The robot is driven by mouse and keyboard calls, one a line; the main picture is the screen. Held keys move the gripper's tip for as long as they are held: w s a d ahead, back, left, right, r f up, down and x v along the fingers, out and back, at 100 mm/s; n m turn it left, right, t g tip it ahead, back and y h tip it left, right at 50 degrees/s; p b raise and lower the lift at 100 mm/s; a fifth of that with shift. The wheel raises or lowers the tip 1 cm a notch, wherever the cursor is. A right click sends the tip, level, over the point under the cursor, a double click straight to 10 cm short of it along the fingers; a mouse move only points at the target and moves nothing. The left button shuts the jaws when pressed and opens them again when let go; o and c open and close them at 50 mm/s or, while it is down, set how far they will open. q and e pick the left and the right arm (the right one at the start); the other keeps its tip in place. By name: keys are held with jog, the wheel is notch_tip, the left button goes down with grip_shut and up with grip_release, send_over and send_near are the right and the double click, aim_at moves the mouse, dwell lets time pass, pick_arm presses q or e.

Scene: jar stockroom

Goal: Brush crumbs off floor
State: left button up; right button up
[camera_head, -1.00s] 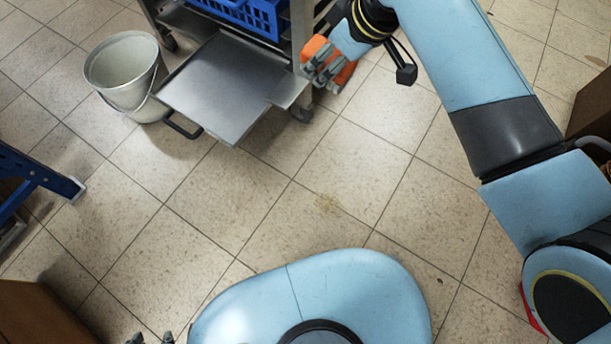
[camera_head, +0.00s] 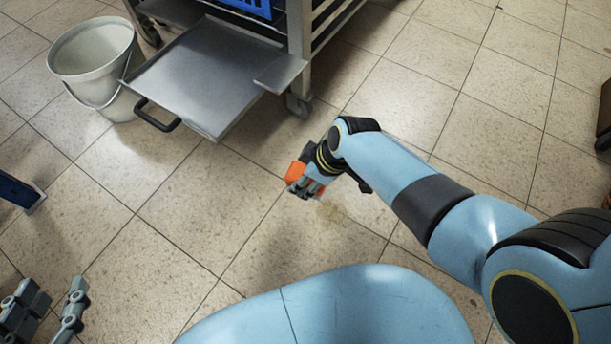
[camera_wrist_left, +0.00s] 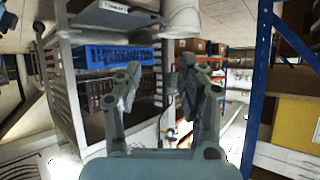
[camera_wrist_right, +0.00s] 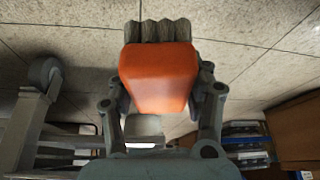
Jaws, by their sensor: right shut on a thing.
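A faint tan patch of crumbs (camera_head: 338,214) lies on the tiled floor in the head view, partly beside my right forearm. My right gripper (camera_head: 308,186) is shut on an orange brush (camera_head: 295,172) just up and left of the patch. In the right wrist view the brush's orange block (camera_wrist_right: 160,78) sits between the fingers, with grey-brown bristles (camera_wrist_right: 158,30) at its far end toward the floor. I cannot tell whether the bristles touch the floor. My left gripper (camera_head: 48,312) is open and empty at the lower left; its spread fingers show in the left wrist view (camera_wrist_left: 157,90).
A metal tray with a black handle (camera_head: 200,75) juts from a wheeled rack (camera_head: 298,45) at the top. A white bucket (camera_head: 95,60) stands left of it. A blue rack foot (camera_head: 20,192) is at the left edge.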

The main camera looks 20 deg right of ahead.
notch_tip(320, 180, down, 3)
jog(key=shift+r+b, duration=0.2)
jog(key=shift+b, duration=1)
pick_arm(q)
jog(key=w+d+r+m+t+h, duration=0.1)
jog(key=w+r+t, duration=0.2)
jog(key=r, duration=0.5)
jog(key=w+d+r+m+t+h+b, duration=0.1)
jog(key=w+r+t+h, duration=0.1)
jog(key=r+t, duration=0.3)
jog(key=w+d+r+m+t+h+b, duration=0.1)
jog(key=w+r+t, duration=0.3)
jog(key=r, duration=0.7)
jog(key=shift+r+h, duration=0.3)
jog(key=shift+r, duration=0.05)
pick_arm(e)
jog(key=shift+f, duration=1)
